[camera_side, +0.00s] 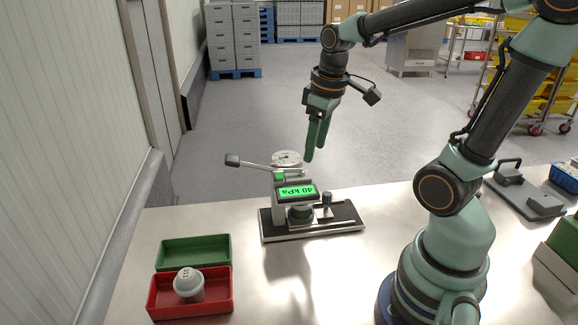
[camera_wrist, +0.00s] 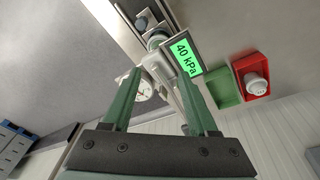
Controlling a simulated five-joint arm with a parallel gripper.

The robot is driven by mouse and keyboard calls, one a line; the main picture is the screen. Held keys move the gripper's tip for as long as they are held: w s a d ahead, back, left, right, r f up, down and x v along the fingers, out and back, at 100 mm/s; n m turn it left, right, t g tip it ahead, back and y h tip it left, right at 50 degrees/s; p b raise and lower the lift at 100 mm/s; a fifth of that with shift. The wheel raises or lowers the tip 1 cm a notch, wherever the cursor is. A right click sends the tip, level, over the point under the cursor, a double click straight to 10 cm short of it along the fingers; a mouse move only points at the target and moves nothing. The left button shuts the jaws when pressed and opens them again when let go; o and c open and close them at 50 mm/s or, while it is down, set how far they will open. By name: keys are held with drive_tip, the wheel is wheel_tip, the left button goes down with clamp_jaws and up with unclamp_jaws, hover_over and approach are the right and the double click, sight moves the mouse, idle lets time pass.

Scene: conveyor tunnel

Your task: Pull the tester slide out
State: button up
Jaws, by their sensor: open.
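The tester (camera_side: 297,195) stands on the bench with a green display reading 40 kPa, a round dial on top and a lever reaching left to a dark knob. Its slide (camera_side: 327,204) appears to be the low part with a small dark-topped post, right of the display over the dark base; how far out it sits I cannot tell. My gripper (camera_side: 315,154) is open and empty, pointing down above the tester, fingers apart. In the wrist view the tester's display (camera_wrist: 185,57) shows beyond the fingertips, and the dial shows between the green fingers.
A red tray (camera_side: 220,301) holds a white domed cap (camera_side: 188,284); an empty green tray (camera_side: 194,239) stands behind it. Grey fixtures (camera_side: 524,193) and a blue bin (camera_side: 565,176) stand at the right. Bare bench lies in front of the tester.

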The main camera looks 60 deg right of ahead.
drive_tip(key=g, duration=0.2)
hover_over(327, 193)
wheel_tip(327, 193, down, 3)
drive_tip(key=shift+n+y, duration=0.3)
drive_tip(key=shift+n, duration=0.1)
wheel_tip(327, 193, down, 12)
drive_tip(key=shift+f, duration=0.15)
clamp_jaws()
idle(1.1)
